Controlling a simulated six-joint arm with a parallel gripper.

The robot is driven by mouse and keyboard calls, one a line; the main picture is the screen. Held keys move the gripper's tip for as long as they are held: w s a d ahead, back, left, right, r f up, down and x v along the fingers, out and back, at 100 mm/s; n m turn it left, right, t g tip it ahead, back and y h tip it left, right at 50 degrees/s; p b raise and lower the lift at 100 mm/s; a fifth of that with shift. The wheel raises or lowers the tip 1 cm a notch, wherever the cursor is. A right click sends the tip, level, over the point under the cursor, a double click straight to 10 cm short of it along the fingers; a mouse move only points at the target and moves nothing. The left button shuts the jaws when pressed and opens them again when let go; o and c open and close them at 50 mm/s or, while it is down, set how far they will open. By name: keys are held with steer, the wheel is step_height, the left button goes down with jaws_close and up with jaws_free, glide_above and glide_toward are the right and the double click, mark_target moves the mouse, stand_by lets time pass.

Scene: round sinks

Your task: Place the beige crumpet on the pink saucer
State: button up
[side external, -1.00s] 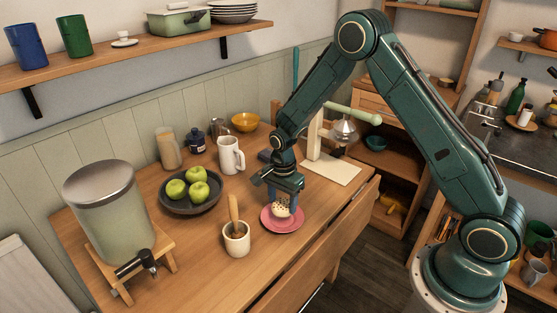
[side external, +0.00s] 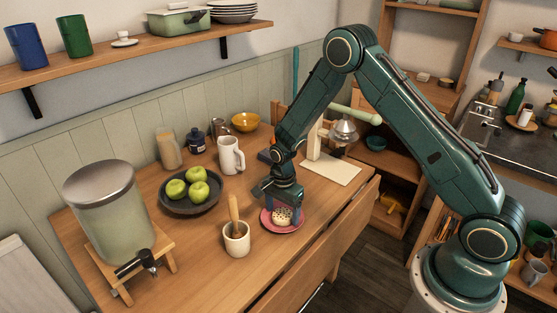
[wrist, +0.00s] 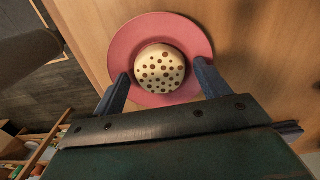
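The beige crumpet (side external: 282,217) lies on the pink saucer (side external: 268,225) on the wooden table. In the wrist view the crumpet (wrist: 160,68), with dark round holes on top, sits flat near the middle of the saucer (wrist: 125,42), a little toward the lower edge. My gripper (side external: 283,206) is directly above the saucer, pointing down. In the wrist view my gripper (wrist: 162,72) is open, with one finger on either side of the crumpet and a gap at each side.
A mortar with a pestle (side external: 237,240) stands close to the left of the saucer. A bowl of green apples (side external: 190,205), a white mug (side external: 231,156) and a large drink dispenser (side external: 110,215) stand farther left. The table's front edge is near at the right.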

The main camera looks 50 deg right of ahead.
steer(key=shift+r, duration=0.1)
step_height(320, 180, up, 12)
stand_by(0.9)
steer(key=shift+r, duration=0.1)
stand_by(0.4)
step_height(320, 180, up, 10)
steer(key=n+t, duration=0.1)
steer(key=n, duration=0.3)
glide_above(283, 214)
steer(key=s, duration=0.4)
steer(key=s+a+r+n+t, duration=0.2)
steer(key=s+r+n, duration=0.2)
steer(key=s+r, duration=0.35)
steer(key=s+r+n+t, duration=0.2)
steer(key=s+r+n, duration=0.3)
steer(key=s+n, duration=0.4)
steer(key=s, duration=0.6)
steer(key=shift+s+a+t, duration=0.3)
steer(key=shift+a, duration=0.1)
